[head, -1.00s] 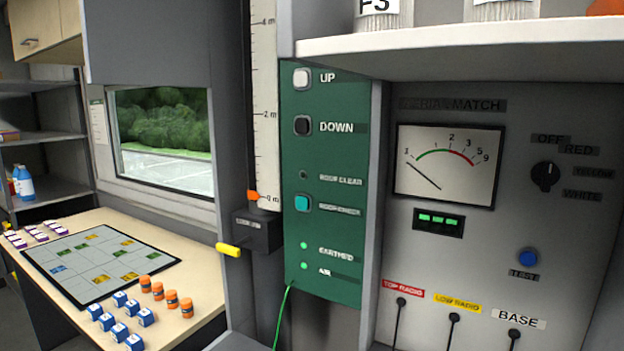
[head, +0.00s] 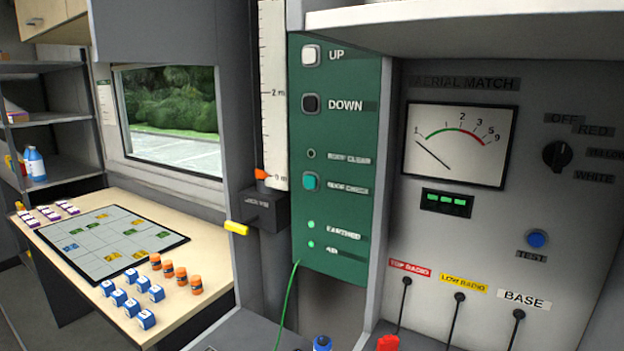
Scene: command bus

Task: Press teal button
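The teal button (head: 310,181) sits in a grey square frame on the green panel (head: 330,268), beside the label "ROOF CHECK". It is below the white UP button (head: 311,55), the black DOWN button (head: 311,103) and a small dark lamp (head: 311,154) labelled "ROOF CLEAR". Two green lamps glow lower on the panel. Nothing covers the teal button. Neither of my grippers shows in the head view.
A grey panel with a meter (head: 460,145), a black knob (head: 558,156) and a blue TEST button (head: 537,239) stands right. A white shelf (head: 470,35) juts out above. A yellow handle (head: 236,228) sticks out left. A green cable (head: 288,305) hangs below the green panel.

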